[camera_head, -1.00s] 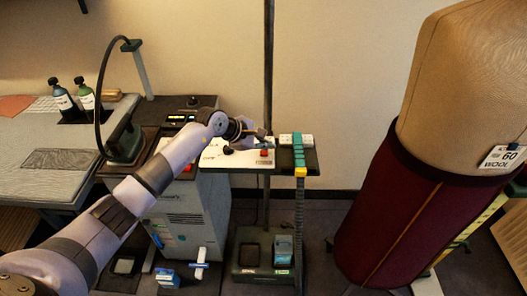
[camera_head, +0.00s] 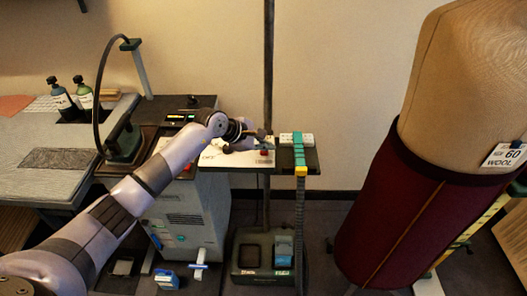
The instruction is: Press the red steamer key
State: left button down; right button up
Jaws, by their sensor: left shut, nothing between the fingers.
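A small red key (camera_head: 264,152) shows at the right end of a white panel (camera_head: 236,157) on the dark shelf in the middle. My left gripper (camera_head: 263,138) is shut and empty. It is just above and behind the red key in the picture; I cannot tell whether it touches it. My left arm crosses from the lower left and hides part of the white panel and of the grey steamer cabinet (camera_head: 195,222). My right gripper is out of view.
A teal strip and white blocks (camera_head: 297,139) sit right of the red key, near a dark pole (camera_head: 268,70). A dress form (camera_head: 415,190) in maroon cloth stands at the right.

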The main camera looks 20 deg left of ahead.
aim_at(265, 153)
pick_arm(q)
jog(key=shift+f, duration=0.25)
dwell(0.3)
jog(key=shift+r, duration=0.65)
jog(key=shift+r, duration=0.15)
notch_tip(265, 153, up, 6)
jog(key=shift+f+p, duration=0.1)
jog(key=shift+p, duration=1.1)
